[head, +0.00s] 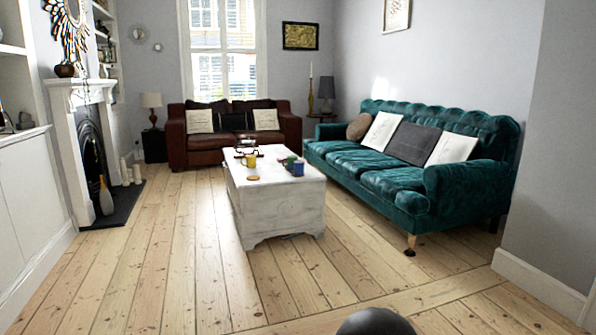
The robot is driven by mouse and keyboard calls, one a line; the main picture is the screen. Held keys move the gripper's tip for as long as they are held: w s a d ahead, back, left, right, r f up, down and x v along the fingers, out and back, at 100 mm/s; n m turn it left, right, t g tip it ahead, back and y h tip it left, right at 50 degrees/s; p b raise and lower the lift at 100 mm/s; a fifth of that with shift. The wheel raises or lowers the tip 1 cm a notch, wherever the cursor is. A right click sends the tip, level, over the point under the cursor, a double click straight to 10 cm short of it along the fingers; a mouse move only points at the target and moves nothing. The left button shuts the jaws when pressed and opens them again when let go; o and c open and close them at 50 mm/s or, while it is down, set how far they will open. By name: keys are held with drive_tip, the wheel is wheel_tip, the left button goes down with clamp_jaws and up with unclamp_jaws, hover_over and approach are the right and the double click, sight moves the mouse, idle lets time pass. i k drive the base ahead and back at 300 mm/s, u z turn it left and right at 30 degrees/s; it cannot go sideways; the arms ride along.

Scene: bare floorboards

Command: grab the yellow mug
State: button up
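A small yellow mug (250,161) stands on top of a white wooden chest (272,208) in the middle of the room. It is well ahead of me and looks upright. A dark tray-like item (246,150) is just behind it. My gripper is not in view, so its state and what it may hold do not show.
A blue mug (298,168), a green item (290,161) and a small orange-brown disc (253,179) share the chest top. A teal sofa (370,174) stands right of the chest, a brown sofa (200,149) behind. The floorboards (180,270) in front and left are clear.

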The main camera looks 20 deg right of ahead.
sight(251, 159)
drive_tip(key=u, duration=0.4)
drive_tip(key=i, duration=7.6)
drive_tip(key=z, duration=2.2)
